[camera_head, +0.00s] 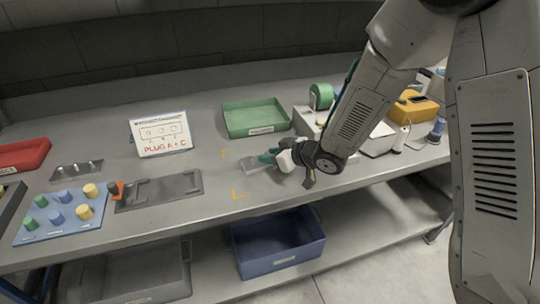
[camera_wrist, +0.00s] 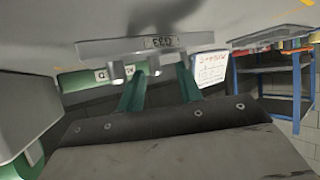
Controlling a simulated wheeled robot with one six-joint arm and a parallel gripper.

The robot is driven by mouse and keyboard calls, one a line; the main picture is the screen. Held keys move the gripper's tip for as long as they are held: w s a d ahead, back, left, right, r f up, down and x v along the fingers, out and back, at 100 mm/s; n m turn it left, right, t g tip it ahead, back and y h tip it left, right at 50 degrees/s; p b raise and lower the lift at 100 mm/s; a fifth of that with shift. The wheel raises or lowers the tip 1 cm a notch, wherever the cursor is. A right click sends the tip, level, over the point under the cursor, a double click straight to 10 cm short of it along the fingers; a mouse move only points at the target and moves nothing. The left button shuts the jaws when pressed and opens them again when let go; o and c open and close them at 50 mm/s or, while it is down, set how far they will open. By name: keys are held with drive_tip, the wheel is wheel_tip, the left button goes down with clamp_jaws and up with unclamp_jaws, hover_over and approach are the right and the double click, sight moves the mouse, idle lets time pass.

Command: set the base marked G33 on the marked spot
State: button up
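The base marked G33 (camera_wrist: 190,43) is a grey plate with short metal pegs, seen upside down in the wrist view with its label facing me. My gripper (camera_head: 270,156) is low over the bench at the plate's right side. Contact with the base cannot be told.
A green tray (camera_head: 255,117) stands behind the spot. A sign (camera_head: 161,133), a dark grey plate (camera_head: 158,191), another pegged base (camera_head: 77,170) and a blue peg board (camera_head: 62,215) are to the left. Boxes and a yellow case (camera_head: 413,108) crowd the right. A blue bin (camera_head: 277,243) sits below.

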drive_tip(key=s+d+r+m+h, duration=0.25)
drive_tip(key=d+r, duration=0.25)
drive_tip(key=d, duration=0.3)
drive_tip(key=s+d+r+m+h, duration=0.2)
drive_tip(key=s+d+r+h, duration=0.25)
drive_tip(key=d, duration=0.35)
drive_tip(key=s+d+r+m+h, duration=0.2)
drive_tip(key=s+d+r+h, duration=0.1)
drive_tip(key=d+r, duration=0.4)
drive_tip(key=s+r+m+g, duration=0.1)
drive_tip(key=s+g, duration=0.2)
drive_tip(key=s, duration=0.9)
drive_tip(key=s+d+r+m+g, duration=0.1)
drive_tip(key=s+r+m+g, duration=0.1)
drive_tip(key=s, duration=1.1)
drive_tip(key=shift+r+g+y, duration=0.2)
drive_tip(key=shift+g+y, duration=0.1)
drive_tip(key=shift+g, duration=0.5)
drive_tip(key=shift+m, duration=0.25)
